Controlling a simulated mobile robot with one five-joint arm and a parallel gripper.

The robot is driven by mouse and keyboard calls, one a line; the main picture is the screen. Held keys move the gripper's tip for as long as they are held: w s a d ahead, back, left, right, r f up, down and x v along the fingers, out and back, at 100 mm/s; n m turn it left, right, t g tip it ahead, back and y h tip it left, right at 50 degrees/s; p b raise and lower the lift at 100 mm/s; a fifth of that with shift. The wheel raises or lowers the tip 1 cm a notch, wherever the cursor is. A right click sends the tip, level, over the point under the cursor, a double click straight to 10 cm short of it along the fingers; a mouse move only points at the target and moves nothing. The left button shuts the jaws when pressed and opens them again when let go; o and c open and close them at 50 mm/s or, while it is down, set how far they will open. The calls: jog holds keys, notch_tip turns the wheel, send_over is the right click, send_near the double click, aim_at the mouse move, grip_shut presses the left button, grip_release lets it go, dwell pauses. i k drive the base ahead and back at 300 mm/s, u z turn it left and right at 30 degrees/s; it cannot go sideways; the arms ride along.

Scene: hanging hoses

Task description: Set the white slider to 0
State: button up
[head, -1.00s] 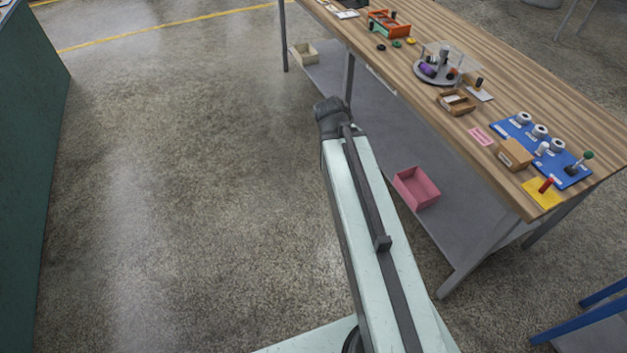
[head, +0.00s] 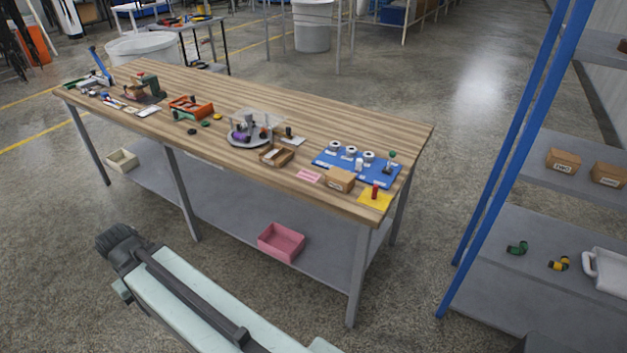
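A blue board (head: 325,162) lies on the right end of the wooden workbench. It carries several white round knobs, one of them at its left (head: 334,147), and a green-topped lever (head: 391,156). A small white upright piece (head: 359,163) in front of the knobs may be the white slider. It is too small to read its setting or any scale. My arm reaches in from the bottom, well short of the bench, and ends in a dark joint at the lower left. No gripper fingers show.
The wooden bench (head: 300,118) also holds a cardboard box (head: 340,180), a yellow plate with a red peg (head: 375,197), a round grey tray and an orange crate. A pink bin (head: 281,242) sits on its lower shelf. A blue-posted rack (head: 510,150) stands right. Floor between is clear.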

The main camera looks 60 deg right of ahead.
aim_at(359, 161)
jog(key=z, duration=1.5)
jog(key=k, duration=1.55)
jog(key=z, duration=0.3)
jog(key=i, duration=1)
jog(key=z, duration=0.1)
